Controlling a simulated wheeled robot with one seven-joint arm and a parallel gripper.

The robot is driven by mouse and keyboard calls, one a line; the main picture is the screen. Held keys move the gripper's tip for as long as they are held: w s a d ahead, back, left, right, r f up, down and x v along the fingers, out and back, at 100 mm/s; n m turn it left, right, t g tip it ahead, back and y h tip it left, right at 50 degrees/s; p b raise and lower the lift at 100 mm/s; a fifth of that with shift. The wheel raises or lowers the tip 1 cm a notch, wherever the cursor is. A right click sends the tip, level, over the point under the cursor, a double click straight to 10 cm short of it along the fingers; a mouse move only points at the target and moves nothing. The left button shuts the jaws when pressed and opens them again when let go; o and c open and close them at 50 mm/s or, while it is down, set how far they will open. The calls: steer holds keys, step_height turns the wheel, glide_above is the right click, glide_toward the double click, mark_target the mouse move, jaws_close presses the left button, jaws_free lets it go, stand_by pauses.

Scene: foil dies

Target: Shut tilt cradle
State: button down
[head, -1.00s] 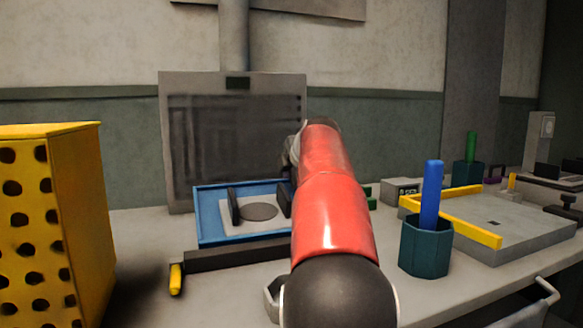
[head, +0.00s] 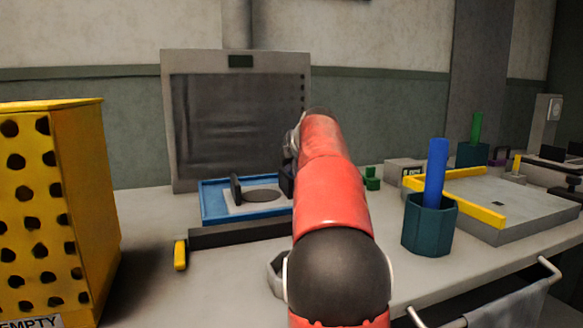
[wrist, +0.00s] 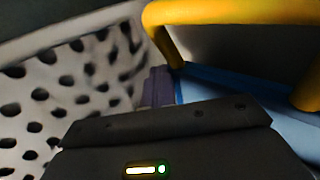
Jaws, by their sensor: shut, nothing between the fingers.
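The tilt cradle appears to be the blue tray (head: 212,203) with a pale plate, a grey disc and dark upright jaws, left of my red arm in the head view. It lies nearly flat above a dark base bar (head: 240,235) with a yellow lever (head: 180,255) at its left end. My arm covers its right end. My gripper is hidden behind my arm in the head view. In the wrist view my dark gripper (wrist: 168,118) is shut and empty, below a yellow bar (wrist: 225,13) and a blue surface (wrist: 215,85). Contact cannot be told.
A grey upright panel (head: 235,75) stands behind the cradle. A yellow perforated box (head: 40,200) stands at left. A teal cup (head: 428,230) with a blue rod (head: 436,172) and a grey platform with a yellow rail (head: 460,198) are at right. A white perforated surface (wrist: 60,80) fills the wrist view's left.

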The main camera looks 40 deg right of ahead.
stand_by(0.3)
steer(key=v, duration=0.7)
steer(key=shift+s+a+r, duration=0.1)
steer(key=shift+s+r, duration=0.15)
steer(key=shift+s, duration=0.05)
steer(key=shift+s+a+r+m, duration=0.15)
steer(key=shift+a+r+m, duration=0.35)
steer(key=shift+m, duration=0.5)
steer(key=a+r+m+p, duration=0.1)
steer(key=a+r+m, duration=0.1)
steer(key=m, duration=0.2)
steer(key=s+a+r+m+p, duration=0.1)
steer(key=r+m, duration=0.1)
steer(key=m, duration=0.3)
steer(key=a+r+m+p, duration=0.1)
steer(key=a+m, duration=0.1)
steer(key=m, duration=0.3)
steer(key=shift+s+a+r, duration=0.3)
steer(key=shift+a+r, duration=0.05)
steer(key=shift+r, duration=0.05)
steer(key=m, duration=0.2)
glide_above(269, 181)
steer(key=shift+g, duration=0.3)
step_height(269, 181, down, 6)
steer(key=shift+f, duration=0.1)
step_height(269, 181, down, 3)
steer(key=shift+r, duration=0.25)
steer(key=shift+f, duration=0.6)
